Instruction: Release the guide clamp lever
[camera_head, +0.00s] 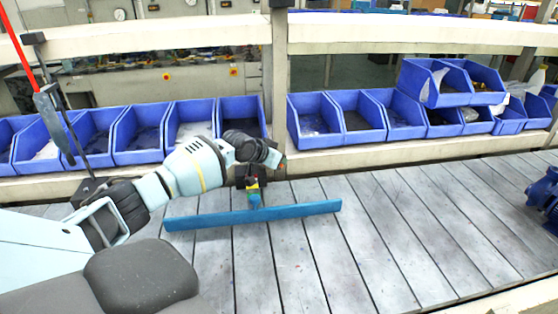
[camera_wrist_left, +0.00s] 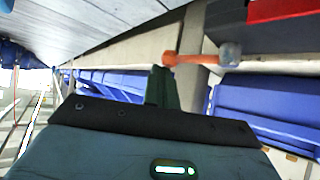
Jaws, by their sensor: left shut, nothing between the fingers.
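The blue guide bar (camera_head: 300,212) lies across the slatted conveyor in the head view. A small dark clamp with a yellow band (camera_head: 253,185) stands at the middle of its back side. My left gripper (camera_head: 279,161) is just above and behind this clamp and covers part of it. In the left wrist view, its fingers (camera_wrist_left: 161,85) are shut with nothing between them. An orange lever (camera_wrist_left: 190,59) with a grey-blue end runs right from close by the fingertips; I cannot tell whether they touch. The lever is mostly hidden in the head view. My right gripper is not in view.
Blue bins (camera_head: 138,135) line the shelf behind the conveyor, with more bins (camera_head: 360,117) right of a post (camera_head: 279,80). A blue pump (camera_head: 545,190) is at the right edge. The conveyor slats (camera_head: 400,230) right of the bar are clear.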

